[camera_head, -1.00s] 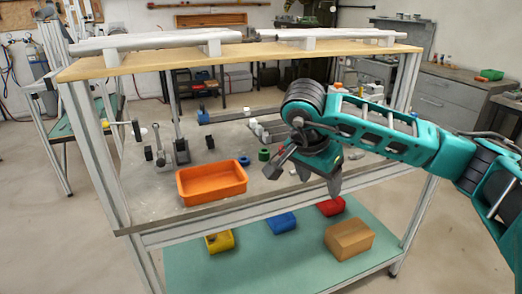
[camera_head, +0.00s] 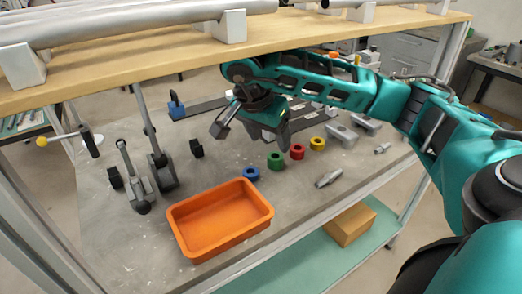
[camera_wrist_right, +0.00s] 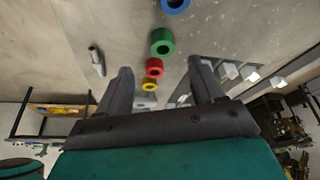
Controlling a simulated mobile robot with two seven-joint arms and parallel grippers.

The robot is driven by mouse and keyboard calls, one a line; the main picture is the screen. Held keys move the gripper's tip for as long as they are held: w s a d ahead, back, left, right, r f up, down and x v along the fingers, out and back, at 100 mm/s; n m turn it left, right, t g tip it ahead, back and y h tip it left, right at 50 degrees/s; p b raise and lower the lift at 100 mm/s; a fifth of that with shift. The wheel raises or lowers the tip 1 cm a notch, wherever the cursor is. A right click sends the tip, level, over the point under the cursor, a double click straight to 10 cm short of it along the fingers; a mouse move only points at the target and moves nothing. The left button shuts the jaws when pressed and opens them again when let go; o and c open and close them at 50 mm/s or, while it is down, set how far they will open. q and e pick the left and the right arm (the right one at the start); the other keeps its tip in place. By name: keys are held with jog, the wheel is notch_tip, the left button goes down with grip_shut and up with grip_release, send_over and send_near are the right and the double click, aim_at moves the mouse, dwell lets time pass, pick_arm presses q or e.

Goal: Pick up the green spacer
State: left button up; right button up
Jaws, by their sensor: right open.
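The green spacer (camera_head: 275,160) is a short ring standing on the grey worktop, between a blue spacer (camera_head: 251,174) and a red spacer (camera_head: 297,152). In the right wrist view the green spacer (camera_wrist_right: 162,41) lies beyond my fingertips, between the blue and red ones. My right gripper (camera_head: 268,138) is above the worktop, just behind and above the green spacer in the head view. Its two fingers (camera_wrist_right: 160,80) are spread, with nothing held between them. My left gripper is not in view.
A yellow spacer (camera_head: 317,144) stands beside the red one. An orange tray (camera_head: 222,216) is at the front. A metal fitting (camera_head: 329,178) lies to the right. Clamps (camera_head: 135,178) stand at the left. A wooden shelf (camera_head: 300,31) overhangs the worktop close above my right arm.

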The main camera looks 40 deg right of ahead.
aim_at(272, 168)
jog(key=b+x, duration=0.2)
jog(key=x, duration=0.1)
jog(key=shift+f, duration=0.1)
jog(key=x, duration=0.4)
jog(key=shift+w+f, duration=0.15)
jog(key=c, duration=1.1)
jog(key=shift+c, duration=0.2)
